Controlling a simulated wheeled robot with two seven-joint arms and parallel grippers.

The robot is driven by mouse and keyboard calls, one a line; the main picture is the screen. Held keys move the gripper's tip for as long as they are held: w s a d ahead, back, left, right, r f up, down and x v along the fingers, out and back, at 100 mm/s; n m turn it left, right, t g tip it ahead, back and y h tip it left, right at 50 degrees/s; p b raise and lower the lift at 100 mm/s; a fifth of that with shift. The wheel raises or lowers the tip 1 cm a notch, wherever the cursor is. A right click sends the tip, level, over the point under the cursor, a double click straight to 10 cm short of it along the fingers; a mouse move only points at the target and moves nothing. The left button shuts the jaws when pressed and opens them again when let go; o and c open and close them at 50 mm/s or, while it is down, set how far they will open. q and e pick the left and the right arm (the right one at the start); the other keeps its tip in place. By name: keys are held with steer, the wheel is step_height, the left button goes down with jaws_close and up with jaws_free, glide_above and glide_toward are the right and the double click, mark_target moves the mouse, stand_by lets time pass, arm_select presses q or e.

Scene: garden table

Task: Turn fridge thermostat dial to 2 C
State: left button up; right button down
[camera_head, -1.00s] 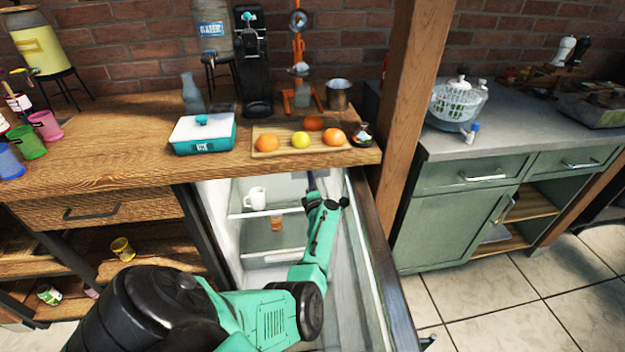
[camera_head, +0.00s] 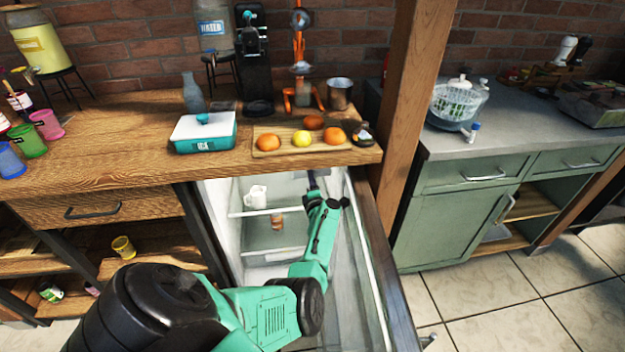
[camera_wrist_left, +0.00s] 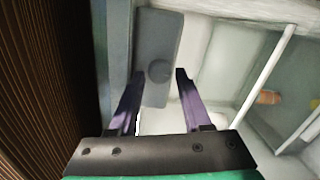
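The open fridge (camera_head: 232,262) stands under the wooden counter. My left arm reaches into its upper part. In the left wrist view a grey panel (camera_wrist_left: 158,40) on the fridge's inner wall carries a round grey thermostat dial (camera_wrist_left: 159,71). My left gripper (camera_wrist_left: 155,78) is open, its two purple fingers apart with the dial showing between their tips. I cannot tell whether they touch it. The dial's marks are too small to read. In the head view the left gripper (camera_head: 312,178) is partly under the counter edge, and the dial is hidden. My right gripper is not in view.
A white mug (camera_head: 256,197) stands on a fridge shelf, with a small brown item (camera_head: 277,221) below it. The open fridge door (camera_head: 385,270) is right of my arm. The counter (camera_head: 90,160) overhangs the fridge and holds a cutting board with fruit (camera_head: 265,153).

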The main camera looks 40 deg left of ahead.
arm_select(q)
steer(key=p+v, duration=0.4)
steer(key=v, duration=0.3)
steer(key=shift+s+d+p, duration=0.15)
steer(key=shift+d+p, duration=0.05)
steer(key=shift+p, duration=0.1)
steer(key=shift+f, duration=0.1)
